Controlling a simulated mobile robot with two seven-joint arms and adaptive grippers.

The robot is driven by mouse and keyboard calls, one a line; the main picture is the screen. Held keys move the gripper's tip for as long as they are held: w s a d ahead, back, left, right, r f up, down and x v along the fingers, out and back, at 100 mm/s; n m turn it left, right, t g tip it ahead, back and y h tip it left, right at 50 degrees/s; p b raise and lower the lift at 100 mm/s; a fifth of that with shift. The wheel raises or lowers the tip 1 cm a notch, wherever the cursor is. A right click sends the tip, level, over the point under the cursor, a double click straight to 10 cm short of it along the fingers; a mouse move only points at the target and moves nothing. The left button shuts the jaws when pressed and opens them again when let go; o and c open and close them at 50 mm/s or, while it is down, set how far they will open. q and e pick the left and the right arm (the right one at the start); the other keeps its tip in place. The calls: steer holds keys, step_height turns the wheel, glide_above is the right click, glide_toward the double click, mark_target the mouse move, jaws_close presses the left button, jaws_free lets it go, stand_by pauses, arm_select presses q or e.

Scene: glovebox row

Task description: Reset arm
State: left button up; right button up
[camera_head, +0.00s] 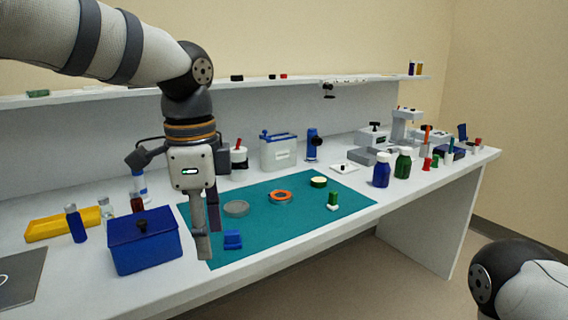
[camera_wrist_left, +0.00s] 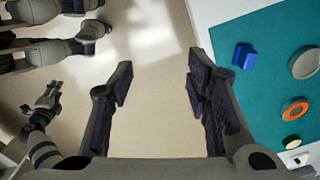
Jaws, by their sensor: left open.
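My left gripper (camera_head: 206,225) points down over the front edge of the white bench, by the left edge of the teal mat (camera_head: 260,250). In the left wrist view its two fingers (camera_wrist_left: 158,88) are spread wide, with only bare floor between them, so it is open and empty. A small blue block (camera_head: 232,240) lies on the mat just right of the fingers; it also shows in the wrist view (camera_wrist_left: 245,57). A dark gripper, apparently my right one (camera_wrist_left: 46,98), hangs over the floor at the wrist view's left; its jaws are too small to judge.
A blue lidded box (camera_head: 146,250) and a yellow tray (camera_head: 62,225) stand left of my left gripper. On the mat are a grey disc (camera_head: 236,208), an orange ring (camera_head: 280,196) and a green-topped piece (camera_head: 333,199). Bottles (camera_head: 382,172) stand farther right. The floor in front is clear.

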arm_select(q)
steer(key=s+f+n+g+h, duration=0.1)
steer(key=s+f+n, duration=0.3)
steer(key=f, duration=1)
steer(key=s+f+n+g+h, duration=0.1)
steer(key=s+f+n, duration=0.35)
steer(key=f, duration=1.05)
steer(key=s+a+f+n, duration=0.2)
steer(key=s+a+f, duration=0.1)
steer(key=s, duration=0.6)
steer(key=s+a+f+n+y, duration=0.1)
steer(key=s+a+f+n, duration=0.2)
steer(key=s, duration=0.6)
steer(key=s+a+f+n+y, duration=0.1)
steer(key=s+a+f+n, duration=0.1)
steer(key=s, duration=0.7)
steer(key=shift+a+f+n, duration=0.35)
steer(key=shift+a+f, duration=0.2)
steer(key=shift+a, duration=0.4)
arm_select(e)
steer(key=shift+w, duration=0.45)
